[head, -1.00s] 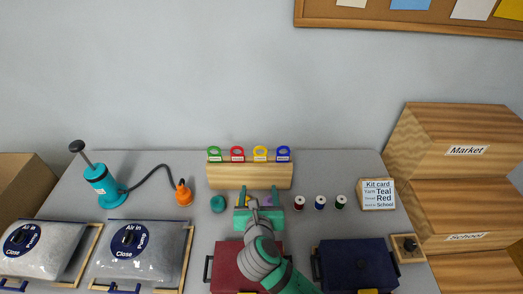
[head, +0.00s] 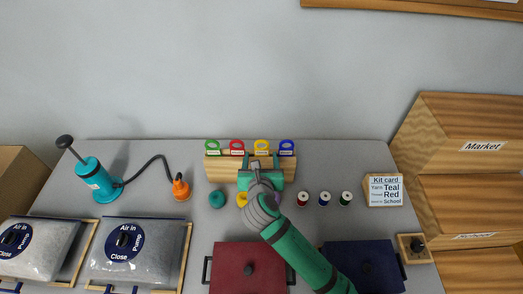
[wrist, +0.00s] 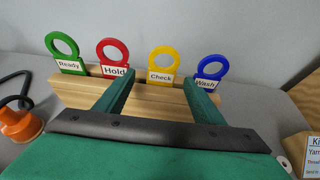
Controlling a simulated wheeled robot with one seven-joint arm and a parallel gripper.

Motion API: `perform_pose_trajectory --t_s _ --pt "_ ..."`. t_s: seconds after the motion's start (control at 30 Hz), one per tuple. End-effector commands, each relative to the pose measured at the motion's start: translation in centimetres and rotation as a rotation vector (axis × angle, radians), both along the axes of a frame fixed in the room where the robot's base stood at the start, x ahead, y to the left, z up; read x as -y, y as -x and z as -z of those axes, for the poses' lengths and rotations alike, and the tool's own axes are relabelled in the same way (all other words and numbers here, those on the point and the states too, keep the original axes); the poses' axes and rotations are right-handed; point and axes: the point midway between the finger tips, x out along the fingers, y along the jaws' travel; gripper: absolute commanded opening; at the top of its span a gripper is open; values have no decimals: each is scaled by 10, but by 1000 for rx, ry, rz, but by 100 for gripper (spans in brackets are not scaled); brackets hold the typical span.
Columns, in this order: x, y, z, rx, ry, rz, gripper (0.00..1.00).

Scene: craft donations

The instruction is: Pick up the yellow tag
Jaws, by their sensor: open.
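The yellow tag (head: 261,146) stands upright in a slot of the wooden rack (head: 221,170), between the red and blue tags. In the wrist view the yellow tag (wrist: 162,64) has a ring top and a white "Check" label. My gripper (head: 261,168) is at the front of the rack, just below the yellow tag in the picture. In the wrist view its two fingers (wrist: 160,88) are spread apart and empty. The yellow tag shows beyond the gap between them, apart from both.
The green "Ready" tag (wrist: 64,52), red "Hold" tag (wrist: 113,58) and blue "Wash" tag (wrist: 209,72) stand in the same rack. Thread spools (head: 324,198) are to the right, a teal yarn ball (head: 216,199) and orange nozzle (head: 181,187) to the left. A red-lidded box (head: 240,268) is in front.

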Motion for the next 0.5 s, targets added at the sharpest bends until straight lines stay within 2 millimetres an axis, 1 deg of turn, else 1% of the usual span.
perform_pose_trajectory --t_s 0.13,0.33,0.5 --pt "1 -12 4 -1 -1 2 62" --pt "2 -38 14 -1 -2 1 62" --pt "3 -49 18 0 0 0 62"
